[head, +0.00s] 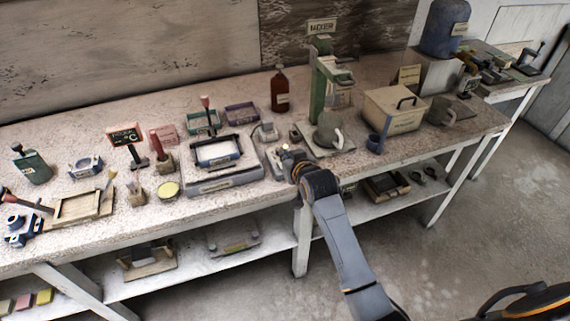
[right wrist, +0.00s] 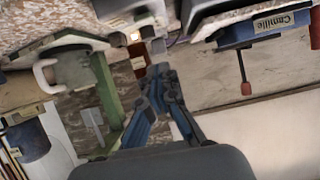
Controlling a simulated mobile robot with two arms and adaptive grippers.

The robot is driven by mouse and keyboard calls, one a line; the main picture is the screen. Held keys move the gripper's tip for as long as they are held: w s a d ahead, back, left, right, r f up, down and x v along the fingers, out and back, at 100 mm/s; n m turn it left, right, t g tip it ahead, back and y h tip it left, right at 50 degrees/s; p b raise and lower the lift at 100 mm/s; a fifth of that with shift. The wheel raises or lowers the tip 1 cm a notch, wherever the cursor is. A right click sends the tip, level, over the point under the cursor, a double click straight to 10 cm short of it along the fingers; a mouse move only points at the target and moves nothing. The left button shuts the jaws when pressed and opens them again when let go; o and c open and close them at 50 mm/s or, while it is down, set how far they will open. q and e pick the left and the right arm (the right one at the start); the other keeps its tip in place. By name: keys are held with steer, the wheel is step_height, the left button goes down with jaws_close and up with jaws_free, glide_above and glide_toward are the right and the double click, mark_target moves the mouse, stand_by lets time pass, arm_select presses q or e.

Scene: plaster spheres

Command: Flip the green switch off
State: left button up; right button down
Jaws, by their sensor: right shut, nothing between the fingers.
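A small pale switch box (head: 274,164) sits near the front edge of the bench, right of the grey tray. My right gripper (head: 288,153) is over it and hides part of it. In the right wrist view a small lit spot (right wrist: 134,36) shows on the box, just beyond the fingertips. The green switch itself is too small and covered to make out, so its position cannot be told. In that view the right gripper (right wrist: 160,70) has its fingers together and empty, close to the box; contact cannot be told. My left gripper is not in view.
A green stand (head: 319,90) with a rounded grey-green piece (head: 327,130) is close on the right. A grey tray (head: 226,178) is close on the left. A brown bottle (head: 279,90) stands behind. A beige box (head: 394,108) is farther right. The lower shelf holds loose items.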

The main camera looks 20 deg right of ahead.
steer(key=f, duration=0.1)
steer(key=w+f, duration=0.1)
steer(key=f, duration=0.1)
steer(key=shift+w+f+p, duration=0.1)
steer(key=shift+w+p, duration=0.15)
steer(key=shift+p, duration=0.05)
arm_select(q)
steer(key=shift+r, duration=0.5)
arm_select(e)
steer(key=shift+s+f, duration=0.2)
steer(key=shift+f, duration=0.65)
